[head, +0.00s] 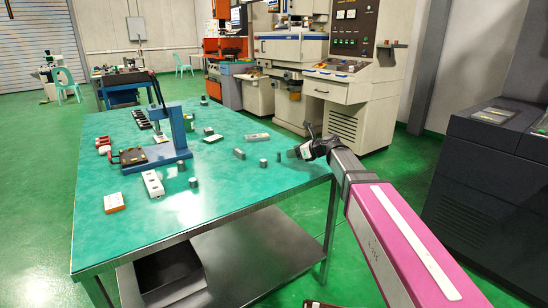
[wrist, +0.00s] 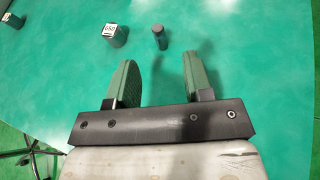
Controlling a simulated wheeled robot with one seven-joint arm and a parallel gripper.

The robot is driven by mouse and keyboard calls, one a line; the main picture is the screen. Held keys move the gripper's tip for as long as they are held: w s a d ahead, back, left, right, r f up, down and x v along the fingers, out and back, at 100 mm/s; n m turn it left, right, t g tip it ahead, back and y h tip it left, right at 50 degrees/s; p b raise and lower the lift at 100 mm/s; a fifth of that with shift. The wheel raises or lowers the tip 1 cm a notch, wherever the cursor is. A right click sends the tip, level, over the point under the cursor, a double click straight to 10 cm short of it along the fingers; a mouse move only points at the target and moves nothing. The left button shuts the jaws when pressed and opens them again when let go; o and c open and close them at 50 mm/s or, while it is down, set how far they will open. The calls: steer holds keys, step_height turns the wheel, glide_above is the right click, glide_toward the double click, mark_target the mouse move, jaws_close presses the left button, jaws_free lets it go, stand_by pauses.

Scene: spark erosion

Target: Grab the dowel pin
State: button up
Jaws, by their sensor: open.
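A small, thin dark grey cylinder, which looks like the dowel pin (wrist: 160,38), stands on the green table top in the wrist view. It lies ahead of my gripper (wrist: 158,72), roughly in line with the gap between the fingers and beyond their tips. My gripper is open and empty, its two green-padded fingers well apart. In the head view my gripper (head: 299,153) is low over the table's right edge. A small upright grey piece (head: 278,157) just left of it is probably the same pin.
A dark block with a white "050" label (wrist: 115,36) stands left of the pin. The front right of the table is bare.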

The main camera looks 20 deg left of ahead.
mark_target(276, 161)
steer(key=x, duration=0.4)
steer(key=shift+w+a+f, duration=0.15)
steer(key=shift+w+a, duration=0.05)
steer(key=shift+a, duration=0.05)
steer(key=shift+x, duration=2.8)
steer(key=shift+s+a+r, duration=0.1)
steer(key=shift+s+r, duration=0.05)
steer(key=shift+r, duration=0.1)
jaws_close()
